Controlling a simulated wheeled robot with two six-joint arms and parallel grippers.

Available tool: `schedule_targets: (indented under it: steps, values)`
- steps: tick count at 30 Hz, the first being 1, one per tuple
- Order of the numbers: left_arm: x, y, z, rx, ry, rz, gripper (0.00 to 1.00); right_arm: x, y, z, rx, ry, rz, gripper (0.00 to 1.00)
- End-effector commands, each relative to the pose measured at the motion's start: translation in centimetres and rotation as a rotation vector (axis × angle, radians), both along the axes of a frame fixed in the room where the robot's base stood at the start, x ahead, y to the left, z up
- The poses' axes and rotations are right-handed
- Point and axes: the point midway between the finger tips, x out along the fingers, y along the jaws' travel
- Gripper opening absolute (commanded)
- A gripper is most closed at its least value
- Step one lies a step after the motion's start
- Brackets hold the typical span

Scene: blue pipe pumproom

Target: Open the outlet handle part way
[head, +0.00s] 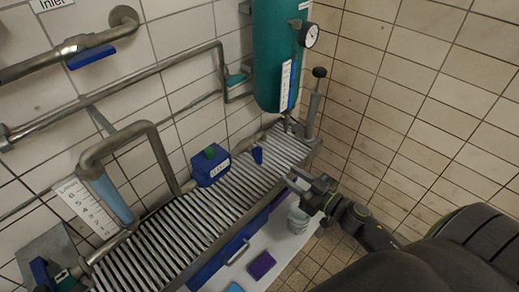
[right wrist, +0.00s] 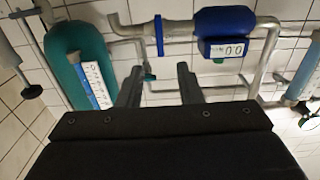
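A blue valve handle (head: 257,155) sits on the low pipe between the blue flow meter (head: 210,167) and the green tank (head: 276,60). No outlet label is readable. In the right wrist view, which looks upside down, this handle (right wrist: 158,36) lies crosswise to the pipe, beyond the fingertips. My right gripper (head: 291,178) is open and empty, in front of the handle and apart from it. Both fingers (right wrist: 159,78) show spread in the wrist view. Another blue handle (head: 91,58) is on the pipe under the Inlet sign. My left gripper is not in view.
A slatted metal grate (head: 165,235) runs below the pipes. A pump-like post with a black knob (head: 319,73) stands right of the tank. A grey bucket (head: 298,218) and a purple item (head: 262,265) are below my right gripper. Tiled walls close the corner.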

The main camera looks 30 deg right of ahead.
Motion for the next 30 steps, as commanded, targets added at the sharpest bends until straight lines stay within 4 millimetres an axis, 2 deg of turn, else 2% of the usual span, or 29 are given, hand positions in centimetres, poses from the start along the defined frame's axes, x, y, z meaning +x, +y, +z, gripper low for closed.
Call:
schedule_targets:
  steps: [1, 7, 18, 24, 30]
  values:
    - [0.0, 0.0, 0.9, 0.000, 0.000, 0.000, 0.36, 1.1, 0.4, 0.6, 0.003, -0.003, -0.001, 0.33]
    - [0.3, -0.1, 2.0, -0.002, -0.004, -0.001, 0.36, 4.7, 1.7, 0.4, 0.005, -0.002, 0.000, 0.33]
    - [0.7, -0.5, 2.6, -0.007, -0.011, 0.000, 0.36, 10.8, 3.8, 0.1, 0.003, -0.001, -0.001, 0.33]
    - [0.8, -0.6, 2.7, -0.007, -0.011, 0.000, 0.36, 12.2, 4.3, 0.0, 0.000, 0.000, -0.001, 0.33]
    - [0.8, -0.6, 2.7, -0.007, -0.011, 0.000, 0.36, 12.4, 4.4, 0.0, 0.001, 0.001, -0.001, 0.33]
